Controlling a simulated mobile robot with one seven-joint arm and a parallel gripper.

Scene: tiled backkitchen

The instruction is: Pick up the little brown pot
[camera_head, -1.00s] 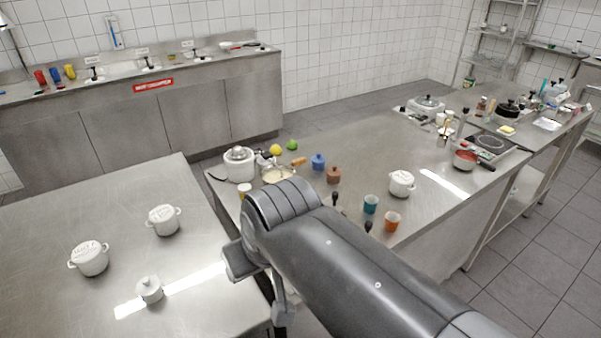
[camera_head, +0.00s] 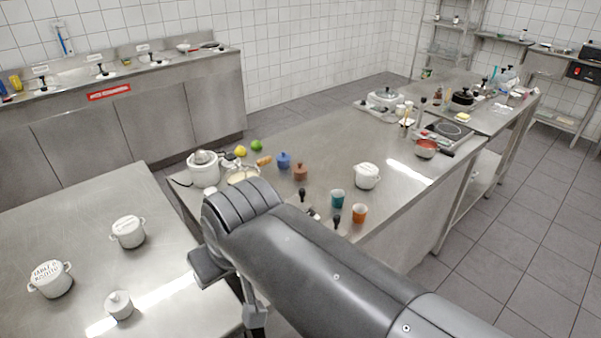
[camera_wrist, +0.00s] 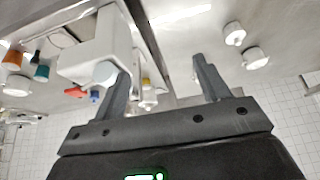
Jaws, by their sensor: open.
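The little brown pot (camera_head: 300,172) stands upright on the middle steel counter, just right of a similar blue pot (camera_head: 283,160). In the wrist view, which is upside down, the brown pot (camera_wrist: 76,92) is small and far off at the left, beside the blue one (camera_wrist: 95,96). My gripper (camera_wrist: 160,76) is open, with nothing between its two fingers. It is well away from the brown pot. In the head view my arm hides part of the counter's near left side.
A teal cup (camera_head: 337,199), an orange cup (camera_head: 359,214) and a white lidded pot (camera_head: 367,176) stand right of the brown pot. A white cooker (camera_head: 203,168) stands left. White pots (camera_head: 128,232) stand on the left table, with a gap between it and the counter.

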